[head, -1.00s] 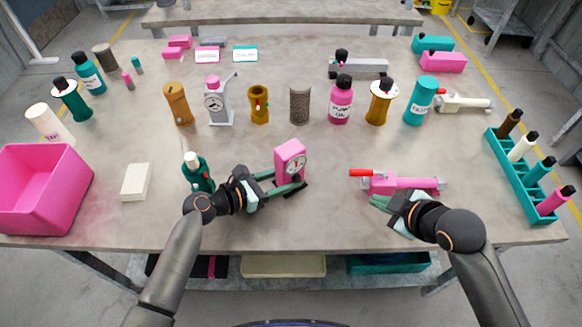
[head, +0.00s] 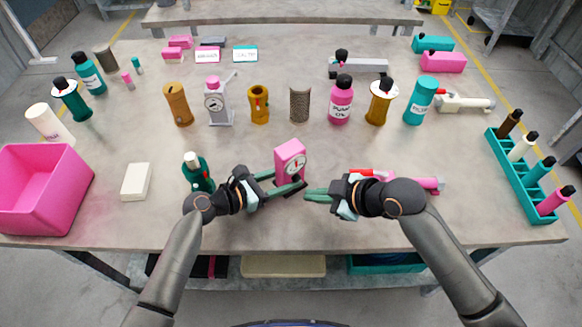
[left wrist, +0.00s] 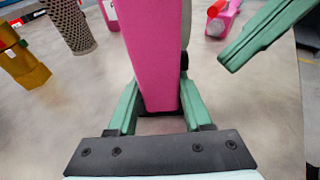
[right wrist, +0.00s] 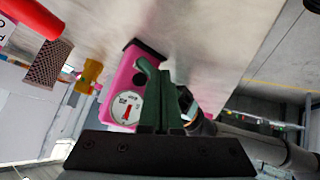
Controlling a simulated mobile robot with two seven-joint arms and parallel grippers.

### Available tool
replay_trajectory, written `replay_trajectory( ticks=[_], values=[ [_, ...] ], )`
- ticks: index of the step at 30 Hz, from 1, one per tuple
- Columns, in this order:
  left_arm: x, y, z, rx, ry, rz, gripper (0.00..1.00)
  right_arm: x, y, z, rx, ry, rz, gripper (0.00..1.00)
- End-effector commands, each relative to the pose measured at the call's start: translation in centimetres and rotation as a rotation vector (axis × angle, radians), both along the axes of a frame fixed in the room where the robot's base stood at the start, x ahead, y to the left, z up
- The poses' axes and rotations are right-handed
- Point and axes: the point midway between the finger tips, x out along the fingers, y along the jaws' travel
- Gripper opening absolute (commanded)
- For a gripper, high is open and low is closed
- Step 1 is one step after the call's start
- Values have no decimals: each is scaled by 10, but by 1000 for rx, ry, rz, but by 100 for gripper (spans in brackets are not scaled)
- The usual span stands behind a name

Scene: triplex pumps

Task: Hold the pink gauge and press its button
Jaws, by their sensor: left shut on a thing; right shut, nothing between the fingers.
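The pink gauge (head: 290,158) stands near the front middle of the table, with a white round dial and a red needle. It shows large in the left wrist view (left wrist: 155,50), and its dial faces the camera in the right wrist view (right wrist: 126,105). My left gripper (head: 288,184) is shut on the gauge's lower body from the left. My right gripper (head: 308,194) is shut and empty, just right of the gauge and low; whether its fingertips touch the gauge cannot be told.
A pink tool with a red handle (head: 430,183) lies behind my right gripper, partly hidden by it. A dark green bottle (head: 196,174) stands close to my left gripper. A pink bin (head: 45,190) is at far left, a teal rack (head: 520,180) at far right.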

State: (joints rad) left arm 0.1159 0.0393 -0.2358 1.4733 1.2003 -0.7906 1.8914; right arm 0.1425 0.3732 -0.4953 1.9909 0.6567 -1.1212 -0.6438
Motion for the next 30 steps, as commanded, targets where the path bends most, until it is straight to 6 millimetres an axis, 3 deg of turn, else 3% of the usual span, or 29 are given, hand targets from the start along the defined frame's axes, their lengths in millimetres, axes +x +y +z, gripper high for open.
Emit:
replay_trajectory(
  ticks=[8, 30],
  values=[
    [0, 0, 0, 1, 1, 0, 19, 15, 10, 0, 0, -1, -1, 0],
    [0, 0, 0, 1, 1, 0, 19, 16, 11, 0, -1, 0, -1, 0]
  ],
)
